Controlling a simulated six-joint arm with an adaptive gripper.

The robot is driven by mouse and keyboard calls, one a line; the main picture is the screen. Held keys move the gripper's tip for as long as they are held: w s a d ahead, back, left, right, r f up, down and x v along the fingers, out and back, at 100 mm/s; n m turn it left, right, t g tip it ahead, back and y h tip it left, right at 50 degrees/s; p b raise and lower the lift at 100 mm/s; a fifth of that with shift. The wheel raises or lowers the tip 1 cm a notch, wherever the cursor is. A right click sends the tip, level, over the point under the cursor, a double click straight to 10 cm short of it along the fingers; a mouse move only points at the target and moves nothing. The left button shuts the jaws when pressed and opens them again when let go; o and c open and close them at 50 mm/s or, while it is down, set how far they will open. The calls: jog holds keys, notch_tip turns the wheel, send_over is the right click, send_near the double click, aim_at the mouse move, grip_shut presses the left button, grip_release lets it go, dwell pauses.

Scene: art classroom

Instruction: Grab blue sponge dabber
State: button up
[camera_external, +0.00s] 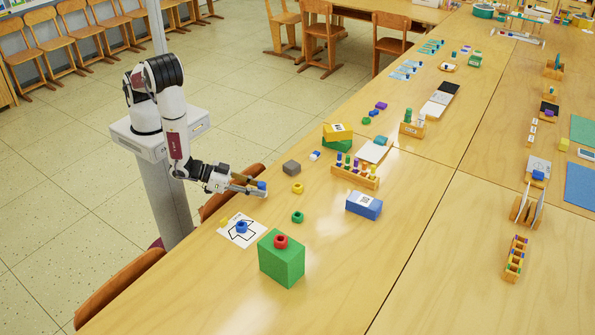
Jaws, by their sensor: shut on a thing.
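My gripper (257,187) is at the end of my arm, just above the near left edge of the table. It is shut on a small blue piece (262,185), which fits the blue sponge dabber; the fingers hide part of it. Another blue piece (241,227), nut-shaped, sits on a white sheet with a black outline (233,238), below and left of my gripper. It is apart from the gripper.
A tall green box (283,265) with a red piece (281,241) on top stands nearby. A wooden rack (354,178) and blue box (363,206) stand farther right.

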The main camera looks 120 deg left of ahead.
notch_tip(320, 180, up, 8)
jog(key=shift+r, duration=0.25)
dwell(0.5)
jog(key=shift+a, duration=0.1)
dwell(0.6)
